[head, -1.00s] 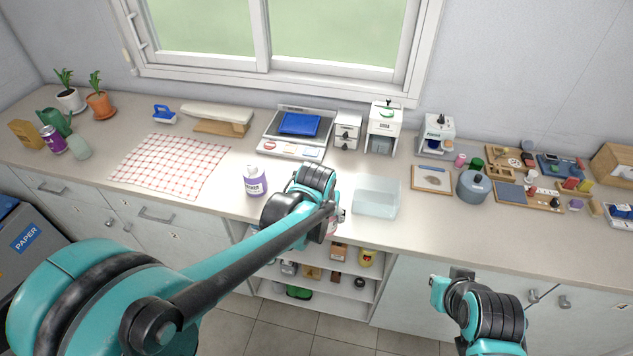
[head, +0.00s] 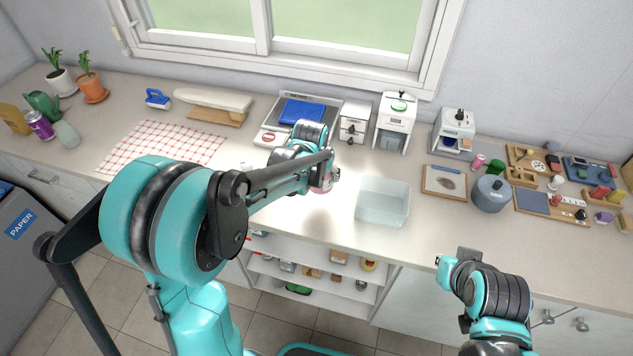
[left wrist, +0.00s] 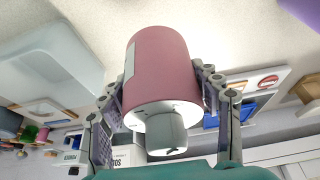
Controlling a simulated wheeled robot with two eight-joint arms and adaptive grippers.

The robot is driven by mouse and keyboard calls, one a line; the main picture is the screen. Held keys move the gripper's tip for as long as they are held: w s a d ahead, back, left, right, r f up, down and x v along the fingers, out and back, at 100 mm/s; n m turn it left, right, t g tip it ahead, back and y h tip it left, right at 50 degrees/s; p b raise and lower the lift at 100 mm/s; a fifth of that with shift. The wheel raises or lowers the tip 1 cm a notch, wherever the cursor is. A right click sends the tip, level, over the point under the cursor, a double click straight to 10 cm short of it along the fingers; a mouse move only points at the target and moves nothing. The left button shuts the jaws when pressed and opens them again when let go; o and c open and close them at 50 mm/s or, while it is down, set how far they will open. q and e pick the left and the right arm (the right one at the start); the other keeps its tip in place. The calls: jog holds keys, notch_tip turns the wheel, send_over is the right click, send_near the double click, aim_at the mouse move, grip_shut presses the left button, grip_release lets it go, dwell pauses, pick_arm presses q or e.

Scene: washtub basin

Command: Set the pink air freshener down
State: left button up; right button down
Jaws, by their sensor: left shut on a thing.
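The pink air freshener (left wrist: 160,75) is a pink can with a grey cap, held between the fingers of my left gripper (left wrist: 157,105) in the left wrist view. That picture is upside down, so the can stands about upright, cap up. In the head view my left gripper (head: 328,172) is over the counter, left of the clear bin; only a little of the pink can (head: 320,188) shows below it. I cannot tell whether its base touches the counter. My right gripper (head: 455,262) is in front of the counter, away from the objects; its jaw opening is unclear.
The clear bin (head: 382,203) stands close to the right of my left gripper. A checkered cloth (head: 150,143) lies at left. The counter (head: 318,222) is bare near its front edge.

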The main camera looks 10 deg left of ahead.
pick_arm(q)
jog(key=shift+w+a+f, duration=0.95)
jog(key=shift+w, duration=0.2)
jog(key=shift+f+b, duration=0.85)
jog(key=shift+f, duration=1.15)
jog(key=o, duration=1.3)
jog(key=shift+f, duration=0.1)
jog(key=shift+o, duration=0.2)
